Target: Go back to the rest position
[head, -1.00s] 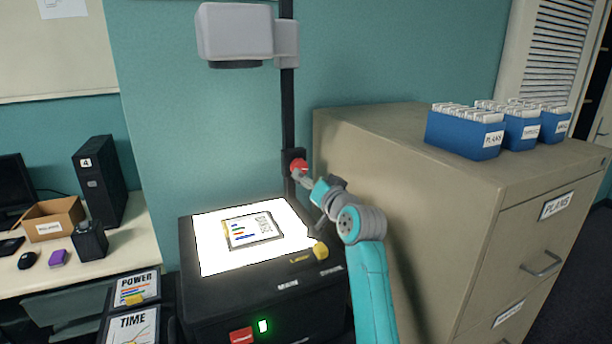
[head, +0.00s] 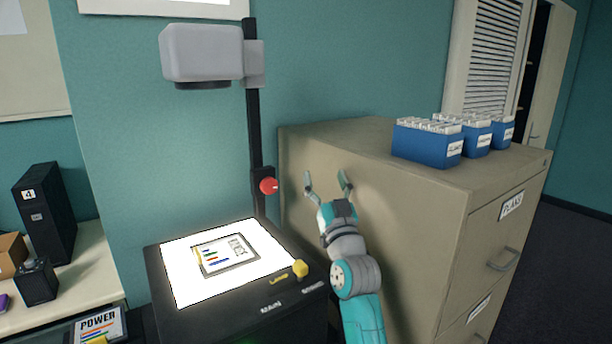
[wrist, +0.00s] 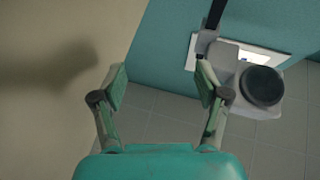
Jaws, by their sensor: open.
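My gripper (head: 327,186) is open and empty in the head view, raised in front of the side of the beige cabinet, right of the projector's post. Its two spread fingers also show in the wrist view (wrist: 162,88), with nothing between them. The overhead projector (head: 240,310) stands left of my arm, its stage lit white. A framed sheet with coloured bars (head: 225,256) lies on the stage. The red knob (head: 268,186) on the post is apart from my fingers. The grey projector head (head: 203,52) is at the top of the post and also shows in the wrist view (wrist: 262,84).
The filing cabinet (head: 375,195) stands close on the right, with blue card boxes (head: 425,143) on top. At left, a desk (head: 90,270) holds a black computer tower (head: 45,215). Open floor (head: 575,255) shows at far right.

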